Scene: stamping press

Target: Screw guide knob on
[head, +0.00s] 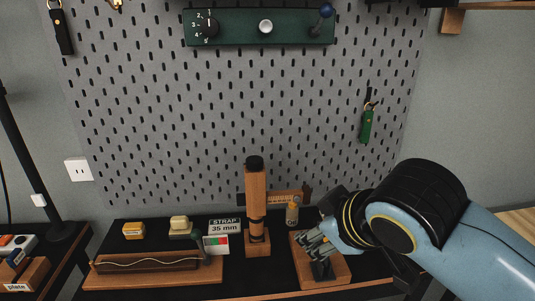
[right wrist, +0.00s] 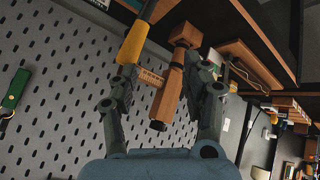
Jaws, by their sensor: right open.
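A wooden press post (head: 256,200) with a black top stands upright on a wooden base at the middle of the table. In the right wrist view the post (right wrist: 168,90) shows between the fingers but farther off, with its black end towards me. A ruled wooden guide bar (head: 285,198) reaches out to the right behind the post. I cannot make out which part is the guide knob. My right gripper (head: 316,250) is open and empty, over a wooden tray (head: 342,279) right of the post. It also shows in the right wrist view (right wrist: 168,92). My left gripper is out of view.
A long wooden rack (head: 150,279), a strap sign (head: 225,226) and a colour card (head: 216,245) are to the left. A pegboard (head: 180,120) with a green panel (head: 260,27) rises behind.

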